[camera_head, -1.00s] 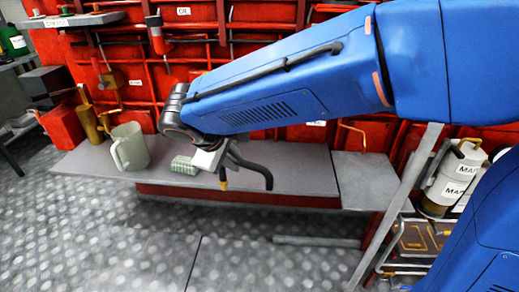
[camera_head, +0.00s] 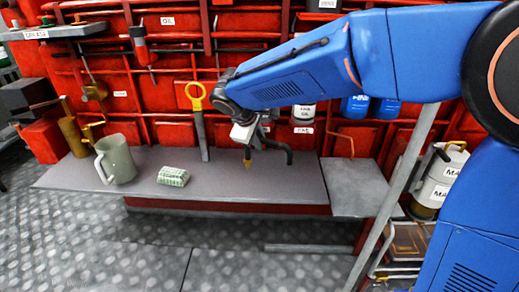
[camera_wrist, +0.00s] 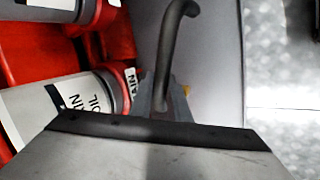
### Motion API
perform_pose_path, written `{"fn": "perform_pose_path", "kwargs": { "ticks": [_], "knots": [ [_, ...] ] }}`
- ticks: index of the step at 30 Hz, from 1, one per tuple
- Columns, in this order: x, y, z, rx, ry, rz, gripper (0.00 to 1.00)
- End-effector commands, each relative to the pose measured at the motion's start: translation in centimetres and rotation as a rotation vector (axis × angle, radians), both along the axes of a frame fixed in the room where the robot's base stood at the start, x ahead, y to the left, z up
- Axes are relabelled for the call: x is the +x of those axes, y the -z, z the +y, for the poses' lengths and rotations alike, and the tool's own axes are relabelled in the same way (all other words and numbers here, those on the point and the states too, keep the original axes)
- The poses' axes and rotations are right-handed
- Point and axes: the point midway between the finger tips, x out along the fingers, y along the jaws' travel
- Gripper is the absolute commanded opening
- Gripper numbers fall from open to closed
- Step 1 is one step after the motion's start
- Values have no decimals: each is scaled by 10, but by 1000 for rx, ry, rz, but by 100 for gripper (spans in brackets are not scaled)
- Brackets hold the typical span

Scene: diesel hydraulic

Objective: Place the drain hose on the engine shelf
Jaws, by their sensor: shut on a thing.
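The drain hose, a dark bent tube (camera_head: 284,149), is held in my gripper (camera_head: 249,150). It curves out to the right and its free end hangs down. My gripper is shut on it, over the right half of the grey bench-like shelf (camera_head: 245,190), which seems to be the engine shelf. Whether the hose touches that shelf is hard to tell. In the wrist view the hose (camera_wrist: 168,50) rises from the jaws with a hooked top.
A pale green mug (camera_head: 117,160) and a green patterned block (camera_head: 173,177) stand on the shelf's left part. A yellow-ringed tool (camera_head: 199,120) stands upright behind. Labelled white cylinders (camera_wrist: 62,105) are close in the wrist view. A diagonal grey post (camera_head: 398,180) stands right.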

Motion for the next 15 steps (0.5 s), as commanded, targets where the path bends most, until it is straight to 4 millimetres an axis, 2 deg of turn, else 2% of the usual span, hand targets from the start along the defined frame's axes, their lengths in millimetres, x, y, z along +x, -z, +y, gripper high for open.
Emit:
{"fn": "perform_pose_path", "kwargs": {
  "ticks": [7, 15],
  "knots": [
    [2, 31, -1, -2, -1, 2, 0],
    [3, 35, -1, 0, 0, 0, 0]
  ]
}}
